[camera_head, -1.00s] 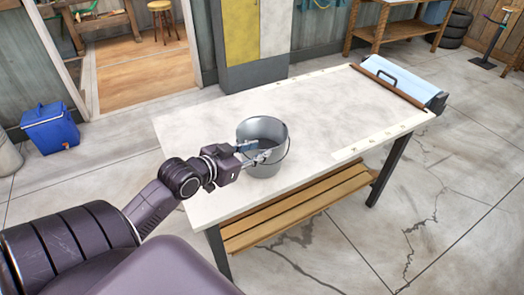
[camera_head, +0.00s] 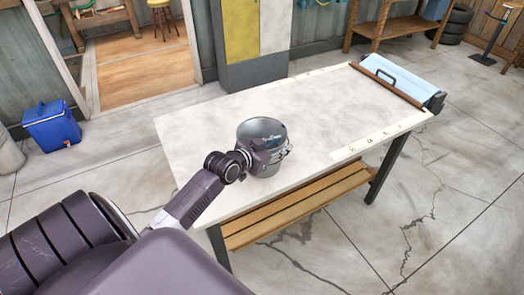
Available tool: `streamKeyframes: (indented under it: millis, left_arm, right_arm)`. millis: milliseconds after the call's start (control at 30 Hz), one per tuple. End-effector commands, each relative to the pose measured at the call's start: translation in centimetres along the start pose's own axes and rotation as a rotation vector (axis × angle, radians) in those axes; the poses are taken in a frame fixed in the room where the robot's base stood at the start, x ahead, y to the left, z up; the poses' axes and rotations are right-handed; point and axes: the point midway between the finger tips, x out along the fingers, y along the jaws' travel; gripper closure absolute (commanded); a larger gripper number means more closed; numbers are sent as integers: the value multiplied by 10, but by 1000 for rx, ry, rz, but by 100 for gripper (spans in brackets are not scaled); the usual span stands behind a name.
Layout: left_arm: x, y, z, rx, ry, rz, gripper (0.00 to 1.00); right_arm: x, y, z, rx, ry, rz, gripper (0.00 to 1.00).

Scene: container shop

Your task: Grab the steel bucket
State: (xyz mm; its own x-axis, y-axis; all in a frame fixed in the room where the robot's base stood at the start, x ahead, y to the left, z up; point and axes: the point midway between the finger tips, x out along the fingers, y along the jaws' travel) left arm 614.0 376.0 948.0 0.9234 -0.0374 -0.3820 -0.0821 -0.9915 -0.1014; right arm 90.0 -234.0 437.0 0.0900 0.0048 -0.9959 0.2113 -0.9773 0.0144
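The steel bucket (camera_head: 259,128) stands upright on the pale worktable (camera_head: 320,110), near the table's front left edge. My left gripper (camera_head: 279,151) is right at the bucket, over its near right side at rim height. The gripper's body covers part of the bucket's front. Its fingers overlap the bucket's right side and handle, and I cannot tell whether they are closed on the rim. My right gripper is not in view.
A roll dispenser with a blue sheet (camera_head: 405,80) sits at the table's far right end. A slatted wooden shelf (camera_head: 295,205) is under the table. A blue cooler (camera_head: 52,126) stands on the floor at left. The table's middle is clear.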

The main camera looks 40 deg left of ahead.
Motion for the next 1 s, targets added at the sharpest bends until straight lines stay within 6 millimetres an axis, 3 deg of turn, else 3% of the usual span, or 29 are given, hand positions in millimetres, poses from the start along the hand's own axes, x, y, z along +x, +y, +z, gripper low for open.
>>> streamKeyframes:
  millis: [233,500,1000]
  left_arm:
    - [1,0,1,0,0,0,73]
    - [1,0,0,0,0,0,100]
    - [1,-1,-2,4,4,-2,100]
  right_arm:
    - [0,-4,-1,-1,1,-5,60]
    - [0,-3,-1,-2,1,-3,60]
    - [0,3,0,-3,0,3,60]
